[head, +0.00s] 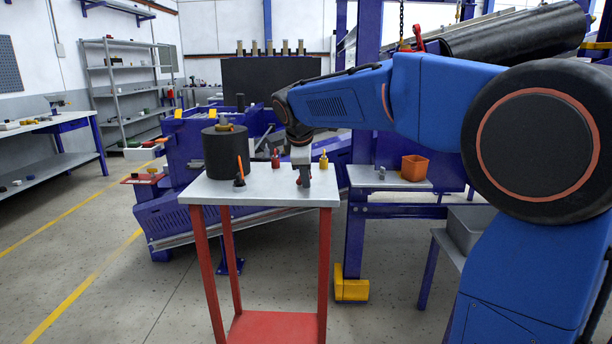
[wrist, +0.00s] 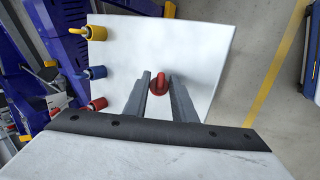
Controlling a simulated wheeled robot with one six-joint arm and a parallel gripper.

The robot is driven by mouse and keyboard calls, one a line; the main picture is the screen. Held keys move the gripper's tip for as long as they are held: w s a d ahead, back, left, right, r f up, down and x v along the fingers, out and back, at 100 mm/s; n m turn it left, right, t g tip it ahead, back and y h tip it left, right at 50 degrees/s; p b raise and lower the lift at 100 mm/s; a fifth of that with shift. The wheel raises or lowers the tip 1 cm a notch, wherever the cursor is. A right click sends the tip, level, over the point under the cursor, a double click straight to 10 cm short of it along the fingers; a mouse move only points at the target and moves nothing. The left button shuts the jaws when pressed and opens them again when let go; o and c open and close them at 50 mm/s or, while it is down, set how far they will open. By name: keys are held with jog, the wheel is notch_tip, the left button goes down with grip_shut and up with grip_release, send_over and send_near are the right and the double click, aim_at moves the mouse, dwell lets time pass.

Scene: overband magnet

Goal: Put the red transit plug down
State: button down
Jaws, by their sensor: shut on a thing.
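The red transit plug (wrist: 158,86) is between the two fingertips of my gripper (wrist: 159,87) in the wrist view, seen from above with a round base and a raised handle. My gripper is shut on it. In the head view my gripper (head: 303,183) points down low over the white-topped stand (head: 262,194), near its right front part; the plug is not clearly visible there. I cannot tell whether the plug touches the top.
Along the stand's edge are a yellow plug (wrist: 97,32), a blue plug (wrist: 96,73) and another red plug (wrist: 98,104). A black cylinder (head: 225,155) and a dark piece with an orange pin (head: 239,181) occupy the left. The front middle is clear.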

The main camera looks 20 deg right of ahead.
jog(key=shift+f, duration=0.3)
jog(key=shift+s+f, duration=0.15)
jog(key=shift+f, duration=0.25)
jog(key=c, duration=1.5)
grip_release()
jog(key=shift+f, duration=0.15)
jog(key=shift+o, duration=0.2)
jog(key=shift+a+r, duration=0.1)
jog(key=shift+r, duration=0.6)
jog(key=v, duration=1.2)
jog(key=shift+r, duration=0.15)
jog(key=s+d+f+m+y, duration=0.1)
jog(key=s+d+f+m, duration=0.3)
jog(key=s, duration=0.5)
jog(key=s+d+f+m, duration=0.3)
jog(key=s+f, duration=0.3)
jog(key=s, duration=0.3)
jog(key=s+d+f+m+y, duration=0.1)
jog(key=s+f+m, duration=0.6)
jog(key=s+f, duration=0.9)
jog(key=shift+s+d+f+g+y, duration=0.3)
jog(key=shift+s+f, duration=0.1)
jog(key=shift+s, duration=0.25)
